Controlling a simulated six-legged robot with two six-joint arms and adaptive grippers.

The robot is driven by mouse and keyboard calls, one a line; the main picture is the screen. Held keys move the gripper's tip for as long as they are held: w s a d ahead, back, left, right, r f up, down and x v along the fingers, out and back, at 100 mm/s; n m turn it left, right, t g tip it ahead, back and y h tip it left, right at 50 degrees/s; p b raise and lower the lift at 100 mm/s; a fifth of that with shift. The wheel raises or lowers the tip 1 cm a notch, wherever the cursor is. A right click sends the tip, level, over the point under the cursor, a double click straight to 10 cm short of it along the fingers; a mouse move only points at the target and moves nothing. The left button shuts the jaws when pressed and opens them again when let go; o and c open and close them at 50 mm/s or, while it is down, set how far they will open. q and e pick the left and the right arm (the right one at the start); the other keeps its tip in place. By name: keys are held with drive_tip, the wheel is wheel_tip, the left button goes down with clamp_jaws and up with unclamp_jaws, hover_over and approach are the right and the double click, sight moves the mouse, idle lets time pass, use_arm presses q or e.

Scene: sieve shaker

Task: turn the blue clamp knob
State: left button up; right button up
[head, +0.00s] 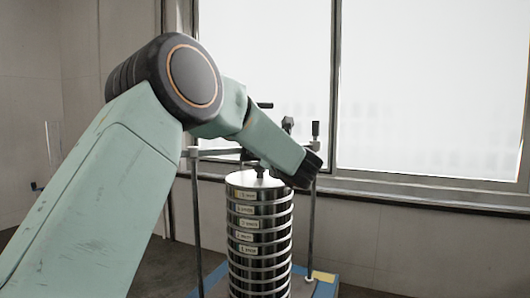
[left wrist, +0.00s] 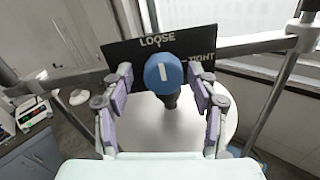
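The blue clamp knob (left wrist: 163,73) is round with a white line on its face. The line stands nearly upright, towards the word LOOSE on the black plate (left wrist: 125,53); TIGHT is printed on the plate's right. My left gripper (left wrist: 160,88) is open, with one padded finger on each side of the knob and gaps between. The knob appears a little beyond the fingertips. In the head view my left arm reaches over the sieve stack (head: 260,235), and the knob and fingers are hidden there. My right gripper is not in view.
Upright rods (head: 313,225) and a crossbar (left wrist: 250,45) frame the stack, close to my left gripper. The stack stands on a blue base (head: 322,288). A small device with a display (left wrist: 33,112) sits on a bench at the left. A window is behind.

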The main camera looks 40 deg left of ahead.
use_arm(q)
drive_tip(key=shift+s+r, duration=0.1)
drive_tip(key=shift+c, duration=0.7)
drive_tip(key=shift+d+r, duration=0.15)
drive_tip(key=shift+d, duration=0.15)
drive_tip(key=shift+c, duration=0.6)
drive_tip(key=shift+d+r, duration=0.15)
drive_tip(key=shift+d, duration=0.45)
drive_tip(key=c, duration=0.3)
drive_tip(key=shift+a, duration=0.4)
drive_tip(key=c, duration=0.5)
drive_tip(key=shift+d, duration=0.15)
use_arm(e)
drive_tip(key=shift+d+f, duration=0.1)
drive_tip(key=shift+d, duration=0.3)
